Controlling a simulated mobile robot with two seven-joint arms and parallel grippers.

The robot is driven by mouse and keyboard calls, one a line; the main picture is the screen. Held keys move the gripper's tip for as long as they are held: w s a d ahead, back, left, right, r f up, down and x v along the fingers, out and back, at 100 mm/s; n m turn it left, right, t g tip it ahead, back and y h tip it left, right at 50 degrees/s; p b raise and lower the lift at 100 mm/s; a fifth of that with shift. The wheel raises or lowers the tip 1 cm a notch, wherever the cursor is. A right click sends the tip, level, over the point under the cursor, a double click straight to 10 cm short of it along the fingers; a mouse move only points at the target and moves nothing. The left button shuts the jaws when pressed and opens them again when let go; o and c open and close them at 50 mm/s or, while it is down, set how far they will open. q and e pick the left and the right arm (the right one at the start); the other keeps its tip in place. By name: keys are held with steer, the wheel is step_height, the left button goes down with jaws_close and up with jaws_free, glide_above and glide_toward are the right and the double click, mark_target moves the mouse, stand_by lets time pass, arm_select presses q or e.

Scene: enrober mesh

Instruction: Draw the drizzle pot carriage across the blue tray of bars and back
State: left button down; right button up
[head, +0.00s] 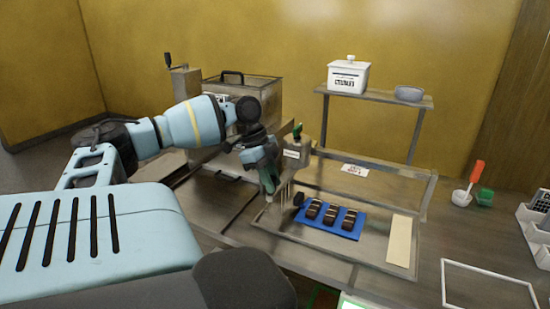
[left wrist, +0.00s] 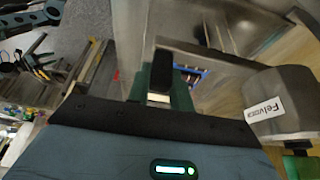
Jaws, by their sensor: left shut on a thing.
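The drizzle pot carriage (head: 292,158), a grey pot with a white label and a green-topped part, stands at the left end of a metal frame. My left gripper (head: 268,188) is shut at the carriage's near left side; its exact grip on the carriage is hidden. In the left wrist view, the gripper (left wrist: 160,88) points ahead, with the labelled pot (left wrist: 283,92) at the right. The blue tray (head: 311,227) lies right of the carriage with dark bars (head: 330,216) bearing pale stripes. My right gripper is not in view.
A metal machine with a lidded tank (head: 240,88) stands behind my left arm. A shelf (head: 385,97) holds a white lidded box (head: 347,77) and a grey bowl (head: 409,93). A cream strip (head: 400,240) lies right of the tray. A white rectangular frame (head: 487,275) lies farther right.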

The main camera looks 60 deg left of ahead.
arm_select(q)
steer(key=shift+a, duration=0.15)
steer(key=c, duration=1.2)
jaws_free()
steer(key=shift+s+a, duration=0.1)
steer(key=shift+s, duration=0.1)
steer(key=shift+c, duration=0.2)
steer(key=shift+w, duration=0.1)
steer(key=shift+r, duration=0.25)
steer(key=v, duration=0.7)
steer(key=shift+r+p, duration=0.2)
steer(key=shift+p, duration=0.25)
steer(key=shift+c, duration=0.4)
